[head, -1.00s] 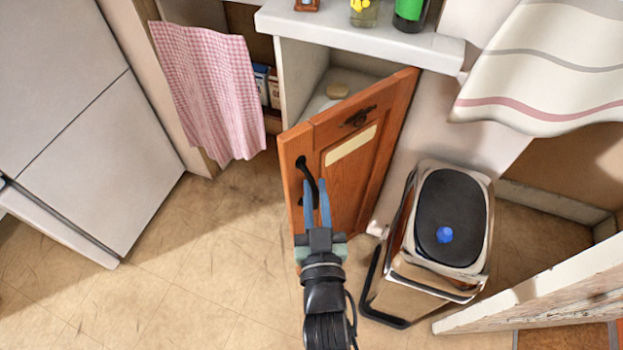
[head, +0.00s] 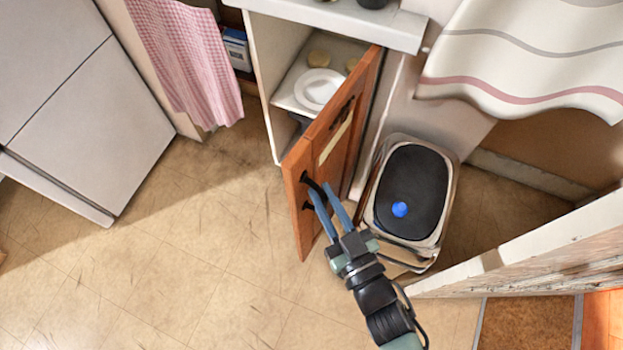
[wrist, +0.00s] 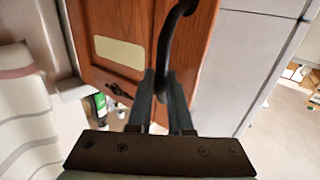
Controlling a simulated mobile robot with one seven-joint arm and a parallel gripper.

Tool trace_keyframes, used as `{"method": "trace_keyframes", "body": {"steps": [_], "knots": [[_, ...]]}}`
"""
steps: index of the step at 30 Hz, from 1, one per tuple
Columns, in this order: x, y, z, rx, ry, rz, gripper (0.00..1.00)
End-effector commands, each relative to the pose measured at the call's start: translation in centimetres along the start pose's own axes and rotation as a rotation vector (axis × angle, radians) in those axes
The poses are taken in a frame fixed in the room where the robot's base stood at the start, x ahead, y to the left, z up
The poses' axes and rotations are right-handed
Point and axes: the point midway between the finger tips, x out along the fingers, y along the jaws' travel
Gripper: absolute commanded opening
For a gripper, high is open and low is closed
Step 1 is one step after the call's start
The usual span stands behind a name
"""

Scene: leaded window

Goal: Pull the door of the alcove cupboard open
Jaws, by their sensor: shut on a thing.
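The wooden door (head: 333,140) of the alcove cupboard stands well open, hinged on its right side, swung out over the floor. Its black curved handle (head: 312,186) is near the free edge. My gripper (head: 326,200) is shut on this handle, in front of the door. In the wrist view, the fingers (wrist: 162,92) close on the lower part of the handle (wrist: 172,45), with the door (wrist: 125,25) behind it. Inside the white cupboard (head: 262,85) I see a shelf with a white plate (head: 318,88) and small round items.
A bin with a black lid (head: 410,190) stands close to the right of the door and my gripper. A white panel edge (head: 530,250) is at lower right. A checked cloth (head: 190,60) hangs at left beside a white fridge (head: 70,110). The floor at left is clear.

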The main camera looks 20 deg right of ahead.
Motion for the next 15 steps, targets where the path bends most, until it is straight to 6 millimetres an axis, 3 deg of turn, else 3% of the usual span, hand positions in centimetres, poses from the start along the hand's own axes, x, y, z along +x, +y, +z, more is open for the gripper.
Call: {"method": "trace_keyframes", "body": {"steps": [6, 15], "knots": [[-1.7, 1.6, -0.4, 0.003, 0.010, -0.078, 0.00], [-2.5, 2.4, -0.5, 0.004, 0.014, -0.117, 0.00]]}}
